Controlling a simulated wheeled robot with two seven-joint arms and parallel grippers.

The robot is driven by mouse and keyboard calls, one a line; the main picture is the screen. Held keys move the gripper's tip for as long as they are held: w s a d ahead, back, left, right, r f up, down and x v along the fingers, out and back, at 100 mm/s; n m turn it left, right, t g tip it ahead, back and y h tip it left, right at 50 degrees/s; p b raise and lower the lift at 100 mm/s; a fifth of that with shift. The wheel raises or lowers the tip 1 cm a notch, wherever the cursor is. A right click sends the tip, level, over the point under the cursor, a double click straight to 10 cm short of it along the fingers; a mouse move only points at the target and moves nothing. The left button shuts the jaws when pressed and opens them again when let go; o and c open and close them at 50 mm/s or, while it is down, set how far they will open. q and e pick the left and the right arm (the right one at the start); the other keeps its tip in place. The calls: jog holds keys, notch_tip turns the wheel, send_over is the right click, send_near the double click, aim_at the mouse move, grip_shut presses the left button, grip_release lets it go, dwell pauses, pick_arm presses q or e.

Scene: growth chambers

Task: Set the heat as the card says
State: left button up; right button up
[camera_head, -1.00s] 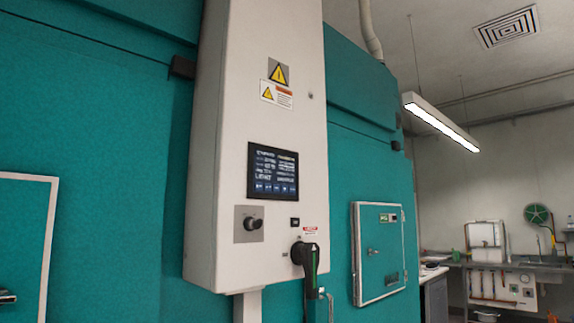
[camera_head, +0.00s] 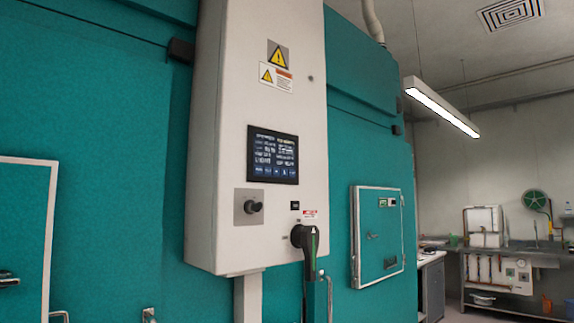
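A tall white control cabinet (camera_head: 225,110) stands against the teal chamber wall. It carries a dark touch screen (camera_head: 273,155) with rows of small text that I cannot read. Below the screen on the left is a black knob (camera_head: 253,207) on a grey plate. To its right is a small black display or label (camera_head: 295,205). Lower right is a large black handle with a green stripe (camera_head: 309,243), pointing down. No card with a heat setting can be made out. Neither of my grippers shows in this view.
Teal chamber walls (camera_head: 110,120) flank the cabinet. A small hatch door (camera_head: 380,235) is on the right, and a white-framed door (camera_head: 25,235) with a lever is on the left. A sink bench (camera_head: 515,255) stands at the far right. A grey pipe stands under the cabinet.

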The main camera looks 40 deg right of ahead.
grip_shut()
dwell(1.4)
